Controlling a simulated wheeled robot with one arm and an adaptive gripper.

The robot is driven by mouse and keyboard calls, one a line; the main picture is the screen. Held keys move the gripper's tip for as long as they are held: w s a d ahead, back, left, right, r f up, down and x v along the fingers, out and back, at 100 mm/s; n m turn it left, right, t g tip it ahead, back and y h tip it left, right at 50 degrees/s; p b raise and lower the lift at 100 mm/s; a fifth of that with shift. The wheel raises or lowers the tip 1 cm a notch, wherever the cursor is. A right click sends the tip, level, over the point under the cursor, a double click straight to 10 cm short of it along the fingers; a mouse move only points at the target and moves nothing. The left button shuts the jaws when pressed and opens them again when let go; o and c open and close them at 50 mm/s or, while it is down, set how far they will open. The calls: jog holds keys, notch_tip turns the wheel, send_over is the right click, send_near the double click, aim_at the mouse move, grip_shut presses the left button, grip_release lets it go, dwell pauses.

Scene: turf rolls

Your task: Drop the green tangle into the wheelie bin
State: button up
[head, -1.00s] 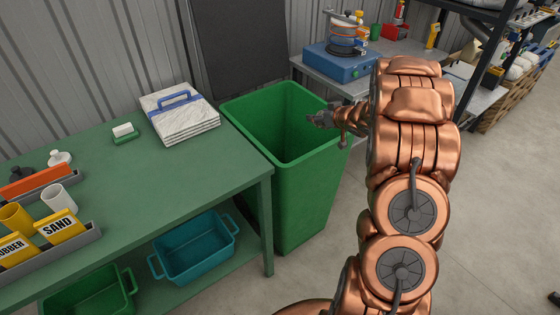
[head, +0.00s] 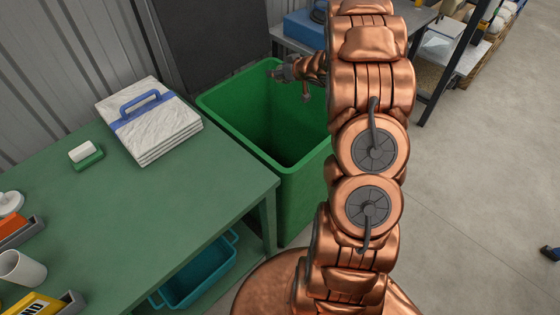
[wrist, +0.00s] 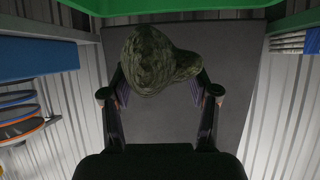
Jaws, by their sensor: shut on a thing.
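The green tangle (wrist: 155,62) is a dark green, lumpy mass between the fingers of my gripper (wrist: 160,78) in the wrist view. My gripper is shut on it. In the head view my gripper (head: 282,72) is small and dark, above the far part of the wheelie bin's opening; I cannot make out the tangle there. The green wheelie bin (head: 301,202) stands open, its inside dark and its near right side behind my arm. Its rim shows along the top of the wrist view (wrist: 190,6). The dark raised panel behind it (head: 205,40) looks like its lid.
A green table (head: 150,220) stands left of the bin, with a folded white sheet stack (head: 150,125), a small green-and-white block (head: 86,155) and a white cup (head: 22,268). A teal basket (head: 198,275) sits below. A grey bench with a blue box (head: 305,30) stands behind.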

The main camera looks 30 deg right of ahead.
jog(key=shift+f+b, duration=2.45)
jog(key=shift+f, duration=0.1)
jog(key=o, duration=1.5)
jog(key=shift+c, duration=0.2)
jog(key=shift+s, duration=0.1)
jog(key=v, duration=1.2)
jog(key=shift+r, duration=0.1)
